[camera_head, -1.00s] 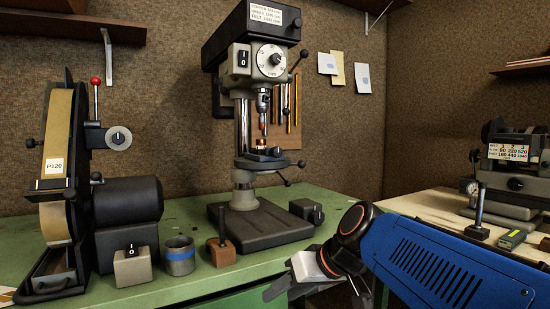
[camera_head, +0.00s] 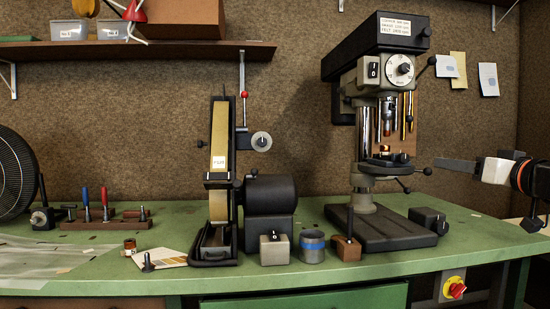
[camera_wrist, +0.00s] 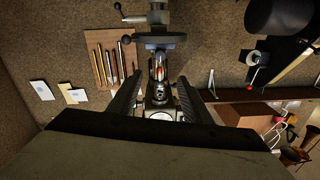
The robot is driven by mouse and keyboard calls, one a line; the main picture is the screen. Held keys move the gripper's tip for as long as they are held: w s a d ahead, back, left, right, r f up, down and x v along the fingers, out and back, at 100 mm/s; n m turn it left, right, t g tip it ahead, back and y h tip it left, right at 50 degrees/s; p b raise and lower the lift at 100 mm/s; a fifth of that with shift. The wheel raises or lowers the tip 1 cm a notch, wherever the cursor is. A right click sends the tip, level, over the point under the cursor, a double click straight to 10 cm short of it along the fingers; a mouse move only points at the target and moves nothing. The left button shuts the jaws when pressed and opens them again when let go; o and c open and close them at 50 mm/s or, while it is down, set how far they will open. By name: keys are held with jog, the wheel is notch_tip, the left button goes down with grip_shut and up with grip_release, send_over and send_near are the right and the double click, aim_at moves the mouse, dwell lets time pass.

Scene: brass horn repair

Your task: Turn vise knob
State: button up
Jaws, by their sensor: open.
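The small vise (camera_head: 388,160) sits on the drill press table, with a brass-coloured piece (camera_head: 401,157) at its top. Its dark round knob (camera_head: 427,171) sticks out to the right. In the upside-down wrist view the vise (camera_wrist: 162,41) is at the top centre and the knob (camera_wrist: 111,38) is to its left. My gripper (camera_head: 456,166) is right of the knob in the head view, apart from it. In the wrist view my gripper (camera_wrist: 158,88) has its two dark fingers spread, with nothing held between them; the drill chuck shows behind.
The drill press (camera_head: 386,80) stands on the green bench (camera_head: 120,265). A belt sander (camera_head: 218,170), a switch box (camera_head: 274,248), a blue-banded cup (camera_head: 312,247) and a wooden block (camera_head: 345,248) stand left of it. A small dark box (camera_head: 428,219) sits by its base.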

aim_at(406, 158)
jog(key=w, duration=1.1)
jog(key=w+a, duration=0.1)
jog(key=w, duration=0.5)
jog(key=shift+w+a, duration=0.1)
jog(key=shift+w, duration=0.1)
jog(key=shift+c, duration=0.4)
jog(key=c, duration=1)
